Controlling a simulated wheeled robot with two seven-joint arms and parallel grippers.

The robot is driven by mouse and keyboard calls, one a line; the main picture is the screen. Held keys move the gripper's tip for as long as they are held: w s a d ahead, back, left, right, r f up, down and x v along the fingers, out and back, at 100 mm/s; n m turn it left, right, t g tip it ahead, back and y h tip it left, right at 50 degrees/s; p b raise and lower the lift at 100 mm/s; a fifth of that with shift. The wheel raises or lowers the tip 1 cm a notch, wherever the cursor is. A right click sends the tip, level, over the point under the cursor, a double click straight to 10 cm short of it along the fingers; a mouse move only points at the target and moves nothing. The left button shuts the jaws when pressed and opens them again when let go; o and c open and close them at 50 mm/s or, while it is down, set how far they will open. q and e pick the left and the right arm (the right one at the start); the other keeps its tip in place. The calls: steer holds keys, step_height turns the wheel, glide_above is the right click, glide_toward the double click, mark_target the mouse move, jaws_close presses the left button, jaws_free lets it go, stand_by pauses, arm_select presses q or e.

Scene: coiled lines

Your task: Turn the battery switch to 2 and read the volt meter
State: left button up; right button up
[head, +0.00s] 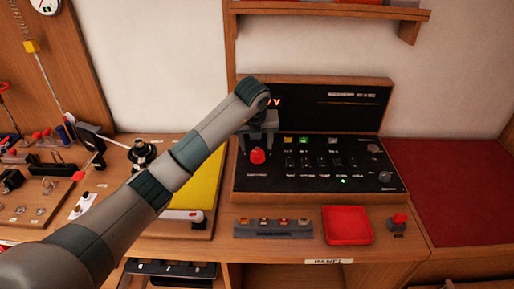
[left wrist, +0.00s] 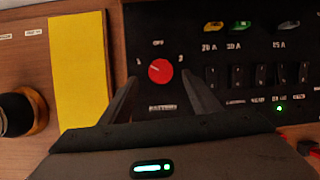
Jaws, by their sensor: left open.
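The battery switch is a round red knob (head: 258,156) at the left of the black panel (head: 240,186). In the left wrist view, the knob (left wrist: 160,71) has OFF above it, 1 to its left, 2 to its right and BATTERY below. Which mark it points to is not clear. My left gripper (head: 258,138) is open, with its fingers reaching toward either side of the knob; contact cannot be told. Red lit characters of the likely volt meter (head: 275,102) show beside my wrist on the panel's upright back; my arm hides the rest. My right gripper is not in view.
Several switches (head: 320,161) and coloured fuses (left wrist: 241,27) sit right of the knob, with a green light (left wrist: 279,108). A yellow sheet (left wrist: 78,65) lies left. A red tray (head: 347,225) and a grey fuse strip (head: 272,228) are in front.

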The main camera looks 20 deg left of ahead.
mark_target(257, 153)
arm_select(q)
steer(key=shift+p+x, duration=0.6)
steer(key=shift+x, duration=2)
steer(key=c, duration=1.1)
steer(key=shift+o, duration=0.2)
